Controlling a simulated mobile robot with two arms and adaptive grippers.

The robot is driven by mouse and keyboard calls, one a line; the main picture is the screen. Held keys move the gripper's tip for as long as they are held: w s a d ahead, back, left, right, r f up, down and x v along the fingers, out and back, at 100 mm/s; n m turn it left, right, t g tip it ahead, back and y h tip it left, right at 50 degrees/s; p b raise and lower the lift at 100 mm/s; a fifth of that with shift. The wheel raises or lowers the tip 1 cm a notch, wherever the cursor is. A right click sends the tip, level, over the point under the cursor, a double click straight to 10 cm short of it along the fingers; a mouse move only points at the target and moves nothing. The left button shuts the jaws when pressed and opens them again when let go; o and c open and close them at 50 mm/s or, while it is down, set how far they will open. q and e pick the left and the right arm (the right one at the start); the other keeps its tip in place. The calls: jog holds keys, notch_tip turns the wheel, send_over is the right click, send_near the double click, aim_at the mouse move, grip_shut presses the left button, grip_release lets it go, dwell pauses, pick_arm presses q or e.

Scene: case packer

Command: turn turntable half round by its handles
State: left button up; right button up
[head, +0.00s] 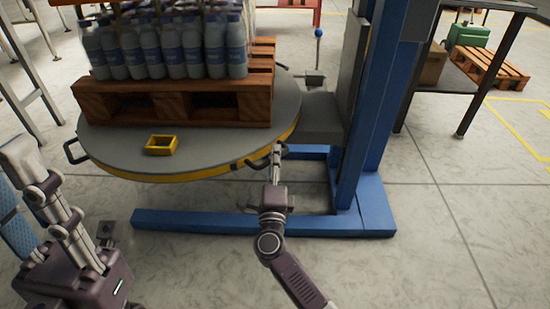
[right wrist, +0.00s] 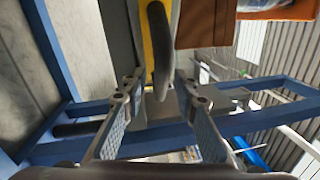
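The round grey turntable (head: 215,150) has a yellow rim and carries a wooden pallet (head: 170,105) of bottles. A dark handle (head: 75,152) sticks out at its left side. Another dark handle (head: 247,163) is on its front right rim, close to my right gripper (head: 276,152). In the right wrist view, a dark handle (right wrist: 159,45) lies between the spread fingers of the right gripper (right wrist: 163,92); contact is not visible. My left gripper (head: 18,185) is at the lower left, away from the turntable, with a bare blue pad showing; it looks open and empty.
A blue post (head: 375,120) and blue floor frame (head: 240,222) stand at the right and below. A dark table (head: 465,85) is farther right. The floor at front right is clear.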

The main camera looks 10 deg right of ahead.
jog(key=v, duration=1.2)
dwell(0.4)
